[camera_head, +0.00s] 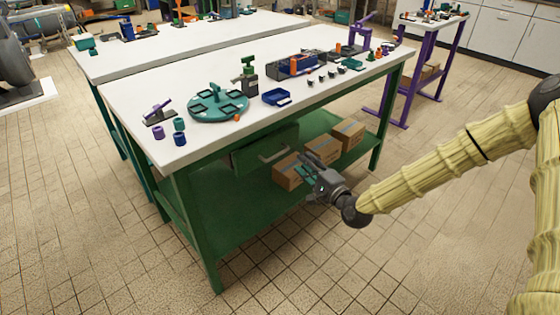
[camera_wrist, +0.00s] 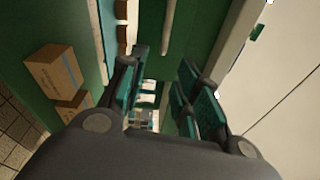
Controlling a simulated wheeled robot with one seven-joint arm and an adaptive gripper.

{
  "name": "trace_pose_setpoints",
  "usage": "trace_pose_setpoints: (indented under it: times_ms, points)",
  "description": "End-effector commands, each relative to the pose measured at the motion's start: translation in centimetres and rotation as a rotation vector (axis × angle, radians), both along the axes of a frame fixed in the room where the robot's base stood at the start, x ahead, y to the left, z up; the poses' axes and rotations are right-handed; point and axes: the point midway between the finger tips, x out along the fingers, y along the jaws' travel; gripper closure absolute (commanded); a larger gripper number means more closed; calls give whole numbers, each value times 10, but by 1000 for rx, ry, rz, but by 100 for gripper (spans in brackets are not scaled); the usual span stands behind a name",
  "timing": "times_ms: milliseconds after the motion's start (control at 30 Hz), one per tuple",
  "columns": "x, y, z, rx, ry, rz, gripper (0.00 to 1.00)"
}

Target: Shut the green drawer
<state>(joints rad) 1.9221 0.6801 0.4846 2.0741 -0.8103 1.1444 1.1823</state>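The green drawer (camera_head: 250,157) hangs under the white-topped workbench, with a grey bar handle (camera_head: 275,156) on its front. How far it stands out is hard to tell. My gripper (camera_head: 303,166) is just right of the handle and slightly lower, in front of the shelf boxes. In the wrist view, the teal-padded fingers of my gripper (camera_wrist: 163,75) are spread apart with nothing held between them. The drawer's green front (camera_wrist: 200,35) and its bar handle (camera_wrist: 168,28) show beyond the fingertips, towards the top. I see no contact with the drawer.
Several cardboard boxes (camera_head: 322,150) stand on the green lower shelf (camera_head: 225,215); some show in the wrist view (camera_wrist: 55,72). The white tabletop (camera_head: 190,95) above carries a teal round tray (camera_head: 218,107) and small parts. A green leg (camera_head: 200,240) stands at the near corner. The tiled floor in front is clear.

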Motion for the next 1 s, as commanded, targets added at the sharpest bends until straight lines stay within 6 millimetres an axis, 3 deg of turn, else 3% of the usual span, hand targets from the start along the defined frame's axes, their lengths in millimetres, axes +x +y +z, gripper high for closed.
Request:
trace_pose_setpoints:
  times_ms: [33,200,433,1000]
  points:
    - [-6,3,-9,-13,-46,29,68]
    - [-23,11,-14,-37,-170,109,68]
    - [-27,17,-13,-45,-219,142,68]
    - [36,66,1,-44,-218,143,68]
